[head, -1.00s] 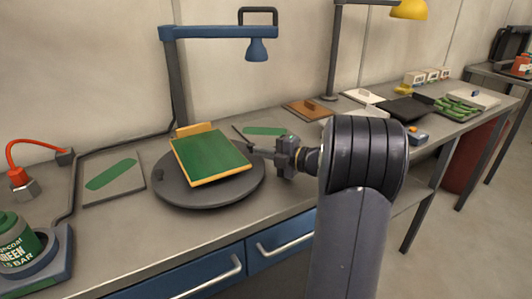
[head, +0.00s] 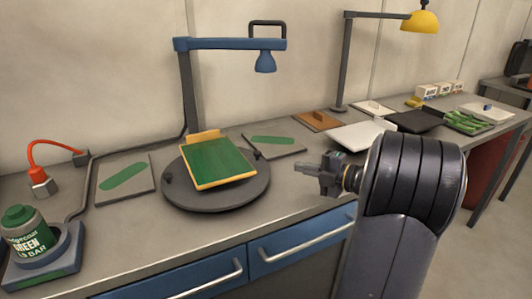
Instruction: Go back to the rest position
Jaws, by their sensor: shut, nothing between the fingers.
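My gripper (head: 299,166) is shut and empty. It points left and hangs over the bench front, to the right of the dark round turntable (head: 216,201) and apart from it. A green board with an orange-yellow edge (head: 214,162) rests tilted on the turntable, under a blue lamp-like arm (head: 230,44). My arm fills the lower right of the head view and hides part of the bench behind it.
Flat plates with green patches (head: 124,180) (head: 274,142) lie on both sides of the turntable. A green bottle (head: 27,231) stands at the front left. White and black trays (head: 364,134) (head: 414,121) lie at the right. Blue drawers (head: 200,276) sit below the bench edge.

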